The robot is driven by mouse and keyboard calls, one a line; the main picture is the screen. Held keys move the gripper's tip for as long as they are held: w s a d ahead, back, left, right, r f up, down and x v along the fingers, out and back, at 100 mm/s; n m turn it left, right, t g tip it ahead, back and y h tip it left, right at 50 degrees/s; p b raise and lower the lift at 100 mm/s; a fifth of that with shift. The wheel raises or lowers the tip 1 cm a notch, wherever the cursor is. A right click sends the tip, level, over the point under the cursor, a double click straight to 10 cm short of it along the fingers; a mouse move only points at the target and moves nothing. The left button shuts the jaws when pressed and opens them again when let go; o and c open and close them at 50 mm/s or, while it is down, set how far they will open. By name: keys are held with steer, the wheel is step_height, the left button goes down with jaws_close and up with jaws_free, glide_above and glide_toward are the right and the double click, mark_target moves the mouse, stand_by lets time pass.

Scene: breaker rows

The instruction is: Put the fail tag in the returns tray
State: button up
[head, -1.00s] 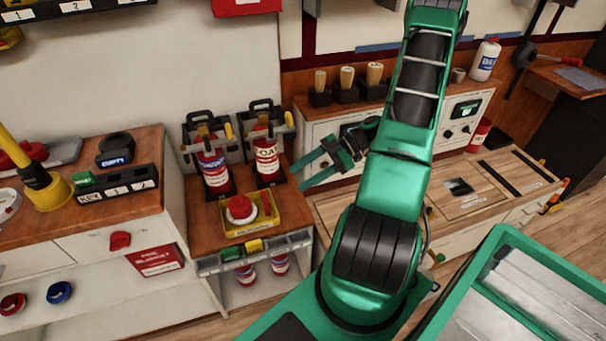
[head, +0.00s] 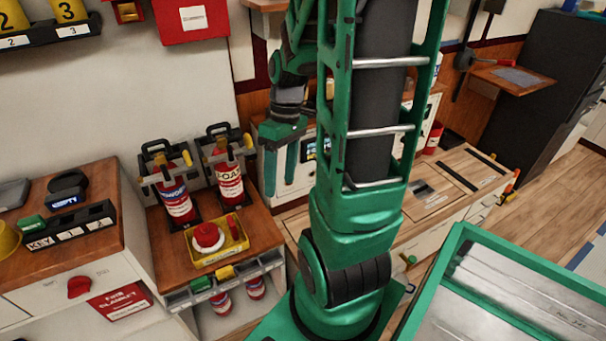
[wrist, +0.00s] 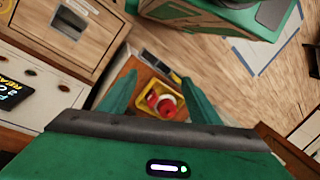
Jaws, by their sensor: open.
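My gripper (head: 281,190) is open and empty, its fingers pointing down, to the right of the extinguishers. In the wrist view its two fingers (wrist: 152,85) spread either side of a small yellow tray (wrist: 140,108), which lies well below them. In the head view the yellow tray (head: 221,256) sits on the wooden stand and holds a red and white round object (head: 207,237). A grey slotted rack (head: 248,272) at the stand's front edge holds a green piece (head: 200,284) and a yellow piece (head: 225,272). I cannot make out which piece is the fail tag, or any returns tray label.
Two red extinguishers (head: 175,200) stand in holders behind the yellow tray. A key rack (head: 70,232) is on the left cabinet. A wooden counter (head: 455,185) lies right, partly behind my arm. A green-rimmed bin (head: 520,262) is at the lower right.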

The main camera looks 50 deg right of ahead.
steer(key=s+a+r+m+h, duration=0.1)
steer(key=s+r+m+h, duration=0.1)
steer(key=s+r+m, duration=0.4)
steer(key=shift+s+a+r+m+t, duration=0.25)
steer(key=shift+s+m+t, duration=0.15)
steer(key=shift+s+m, duration=0.9)
steer(key=shift+s+n, duration=0.25)
steer(key=shift+n, duration=0.05)
